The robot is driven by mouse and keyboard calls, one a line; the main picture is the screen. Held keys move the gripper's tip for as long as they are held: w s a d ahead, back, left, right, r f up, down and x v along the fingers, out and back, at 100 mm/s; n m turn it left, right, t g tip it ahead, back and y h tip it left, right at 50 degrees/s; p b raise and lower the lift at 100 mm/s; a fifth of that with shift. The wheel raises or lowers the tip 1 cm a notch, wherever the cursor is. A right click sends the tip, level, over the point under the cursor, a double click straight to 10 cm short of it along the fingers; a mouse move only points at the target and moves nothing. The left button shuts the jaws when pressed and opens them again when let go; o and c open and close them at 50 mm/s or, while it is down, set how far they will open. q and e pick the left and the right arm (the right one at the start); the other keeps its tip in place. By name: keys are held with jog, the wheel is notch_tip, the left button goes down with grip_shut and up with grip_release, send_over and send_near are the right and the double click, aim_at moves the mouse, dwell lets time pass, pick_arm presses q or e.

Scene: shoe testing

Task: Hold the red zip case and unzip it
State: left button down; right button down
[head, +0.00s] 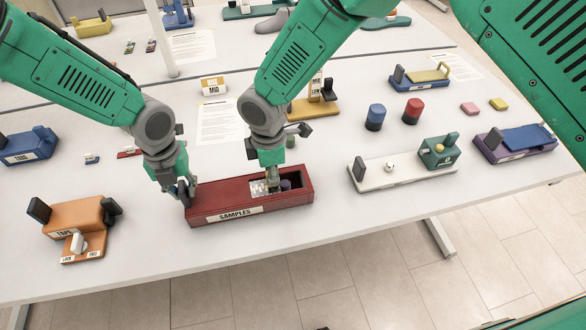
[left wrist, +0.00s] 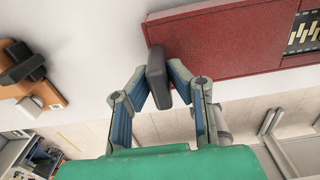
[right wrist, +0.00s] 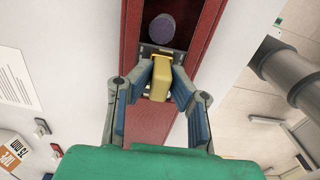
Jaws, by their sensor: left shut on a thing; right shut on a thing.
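The long red zip case (head: 208,201), labelled SAMPLES, lies near the table's front edge. My left gripper (head: 186,194) is shut on the dark tab (left wrist: 158,76) at the case's left end. My right gripper (head: 272,182) is shut on the yellow zip pull (right wrist: 160,78), above a metal slider on the case top. To the right of the slider the top is open, with a dark inside and a purple round object (right wrist: 167,27) in it. To the left, the red top looks closed.
A white base (head: 385,177) with a green box (head: 438,152) stands to the right. Blue (head: 376,115) and red (head: 413,109) cylinders stand farther back. The table's front edge is close to the case.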

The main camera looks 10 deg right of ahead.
aim_at(259, 188)
pick_arm(q)
jog(key=shift+a, duration=0.25)
pick_arm(e)
jog(key=a, duration=0.4)
pick_arm(q)
jog(key=shift+d, duration=0.2)
pick_arm(e)
jog(key=c, duration=1.5)
grip_release()
jog(key=shift+d, duration=0.15)
jog(key=shift+c, duration=0.2)
jog(key=shift+d, duration=0.1)
jog(key=shift+r, duration=0.1)
notch_tip(259, 188, up, 12)
